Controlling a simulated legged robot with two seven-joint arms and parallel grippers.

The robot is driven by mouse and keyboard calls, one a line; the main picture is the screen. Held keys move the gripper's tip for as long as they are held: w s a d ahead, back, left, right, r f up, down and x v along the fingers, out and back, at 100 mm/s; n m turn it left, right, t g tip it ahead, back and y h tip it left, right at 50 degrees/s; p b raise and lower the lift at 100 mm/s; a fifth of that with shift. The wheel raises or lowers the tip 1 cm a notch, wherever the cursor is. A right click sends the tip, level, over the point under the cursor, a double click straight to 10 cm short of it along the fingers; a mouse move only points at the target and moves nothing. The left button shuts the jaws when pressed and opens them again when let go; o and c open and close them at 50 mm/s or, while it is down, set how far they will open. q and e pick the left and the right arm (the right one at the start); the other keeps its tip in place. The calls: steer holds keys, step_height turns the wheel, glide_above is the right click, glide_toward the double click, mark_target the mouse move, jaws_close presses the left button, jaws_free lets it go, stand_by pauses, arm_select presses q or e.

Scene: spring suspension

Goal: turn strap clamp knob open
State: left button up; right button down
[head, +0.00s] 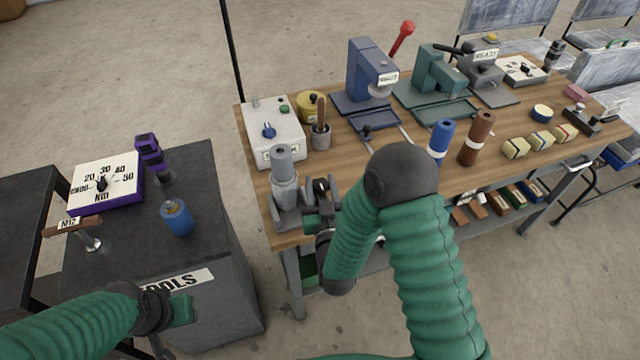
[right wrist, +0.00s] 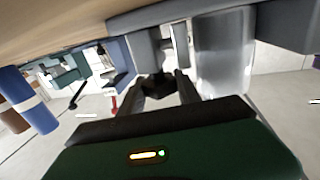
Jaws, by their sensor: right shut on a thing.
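The grey strap clamp (head: 287,190), with an upright grey cylinder in it, stands at the near left corner of the wooden bench. Its dark knob (head: 321,187) is on the right side of the clamp, partly hidden by my gripper. My right gripper (head: 322,205) is at the knob and shut on it. In the right wrist view the dark knob (right wrist: 157,84) shows between the fingertips, with the blurred grey clamp body (right wrist: 222,55) beside it. My left gripper (head: 172,325) is low over the front of the tool cabinet, away from the clamp; its jaws are unclear.
A white control box (head: 272,135) stands behind the clamp. Blue (head: 440,140) and brown (head: 478,138) cylinders stand to its right on the bench (head: 400,180).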

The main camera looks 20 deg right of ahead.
steer(key=shift+a+f+y, duration=0.1)
steer(key=shift+f+y, duration=0.05)
steer(key=shift+y, duration=0.15)
steer(key=n+y+b, duration=0.1)
steer(key=n+y, duration=0.1)
steer(key=shift+s+y, duration=0.1)
steer(key=shift+y, duration=0.2)
steer(key=n+y, duration=0.1)
steer(key=y, duration=0.1)
steer(key=n+y+b, duration=0.1)
steer(key=n+y, duration=0.1)
steer(key=y, duration=0.1)
steer(key=shift+d+g+b, duration=0.2)
steer(key=shift+g+b, duration=0.1)
steer(key=shift+n+g+y, duration=0.5)
steer(key=shift+n+y, duration=0.6)
steer(key=shift+y, duration=0.1)
steer(key=shift+n+g+y, duration=1.8)
steer(key=shift+n+y, duration=0.1)
steer(key=shift+y, duration=0.7)
steer(key=shift+a+g, duration=0.1)
steer(key=shift+g, duration=0.2)
steer(key=c, duration=1.1)
jaws_free()
steer(key=shift+c, duration=0.2)
